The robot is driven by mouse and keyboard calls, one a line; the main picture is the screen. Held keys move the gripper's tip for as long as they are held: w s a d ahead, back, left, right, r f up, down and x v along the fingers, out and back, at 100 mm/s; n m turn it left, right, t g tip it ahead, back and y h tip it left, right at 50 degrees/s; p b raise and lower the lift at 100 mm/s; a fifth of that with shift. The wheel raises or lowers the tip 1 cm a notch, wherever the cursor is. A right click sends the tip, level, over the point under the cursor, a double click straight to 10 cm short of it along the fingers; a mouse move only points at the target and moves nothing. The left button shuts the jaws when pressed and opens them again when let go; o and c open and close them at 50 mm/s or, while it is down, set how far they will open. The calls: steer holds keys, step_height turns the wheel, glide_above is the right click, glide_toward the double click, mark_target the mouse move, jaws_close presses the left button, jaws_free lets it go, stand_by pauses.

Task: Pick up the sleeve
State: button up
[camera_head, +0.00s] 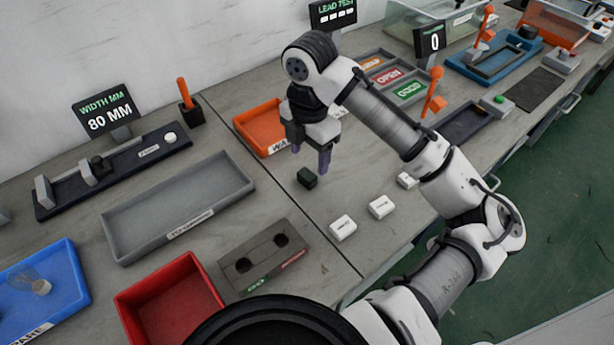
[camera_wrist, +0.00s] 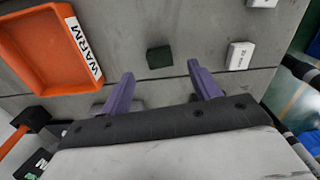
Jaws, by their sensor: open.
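A small dark green block, which looks to be the sleeve (camera_head: 307,177), lies on the grey worktop near the seam between the table sections. In the wrist view the sleeve (camera_wrist: 160,56) shows beyond the fingertips, roughly midway between them. My gripper (camera_head: 311,162) points down above and close to the sleeve, apart from it. In the wrist view its two purple fingers (camera_wrist: 161,70) are spread wide with nothing between them.
An orange tray marked WARM (camera_head: 262,127) stands behind, left of my gripper; it also shows in the wrist view (camera_wrist: 82,48). White labelled blocks (camera_head: 343,228) lie in front. A two-hole fixture (camera_head: 266,258) and grey tray (camera_head: 178,207) stand left. Worktop around the sleeve is clear.

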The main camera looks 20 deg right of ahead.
mark_target(307, 174)
steer(key=shift+a+f+p, duration=0.2)
steer(key=shift+f+p, duration=0.1)
steer(key=shift+f, duration=2.45)
steer(key=c, duration=1.1)
steer(key=shift+o, duration=0.2)
steer(key=shift+r, duration=0.1)
